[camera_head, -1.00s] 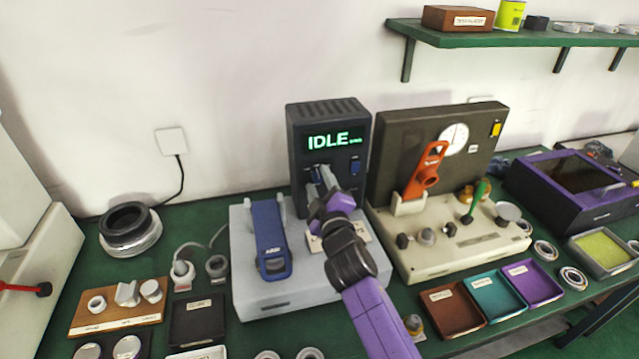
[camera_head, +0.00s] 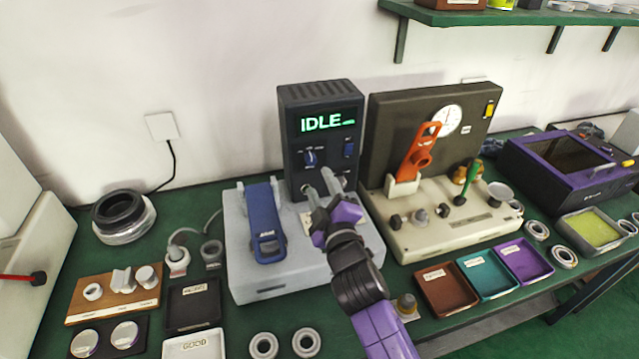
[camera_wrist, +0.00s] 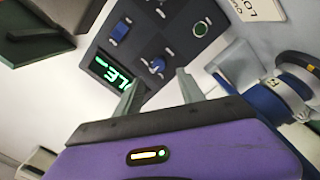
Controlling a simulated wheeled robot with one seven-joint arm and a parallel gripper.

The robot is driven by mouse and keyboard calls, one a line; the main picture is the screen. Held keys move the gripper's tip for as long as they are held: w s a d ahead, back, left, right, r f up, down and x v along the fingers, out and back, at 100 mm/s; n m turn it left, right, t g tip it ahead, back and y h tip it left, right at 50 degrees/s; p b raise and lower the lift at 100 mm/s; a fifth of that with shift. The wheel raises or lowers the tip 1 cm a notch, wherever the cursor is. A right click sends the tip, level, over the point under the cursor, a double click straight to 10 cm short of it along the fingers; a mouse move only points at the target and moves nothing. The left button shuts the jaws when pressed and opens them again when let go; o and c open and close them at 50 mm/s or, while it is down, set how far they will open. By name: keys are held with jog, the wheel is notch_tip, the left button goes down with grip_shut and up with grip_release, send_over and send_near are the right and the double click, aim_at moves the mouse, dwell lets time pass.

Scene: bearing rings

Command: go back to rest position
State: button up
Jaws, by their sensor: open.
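My purple and grey gripper (camera_head: 323,194) is in front of the dark control box (camera_head: 318,97) whose screen reads IDLE. Its two fingers are apart, with nothing between them. The blue lever (camera_head: 263,222) lies on the base, left of the gripper.
To the right stands a beige tester (camera_head: 440,240) with an orange lever (camera_head: 418,155) and a dial. Brown, teal and purple trays (camera_head: 523,262) lie in front of it. A wooden board (camera_head: 83,306) with metal parts is at left. A green shelf (camera_head: 440,14) is above right.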

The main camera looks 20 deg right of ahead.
dwell(0.3)
jog(key=s+f+m+g+y, duration=0.1)
jog(key=s+m, duration=0.4)
jog(key=s, duration=1.9)
jog(key=s+f+m+g+y, duration=0.1)
jog(key=s+m, duration=0.4)
jog(key=s, duration=1.9)
notch_tip(320, 180, down, 2)
jog(key=shift+a+g, duration=0.4)
jog(key=shift+g, duration=0.3)
jog(key=shift+c, duration=0.3)
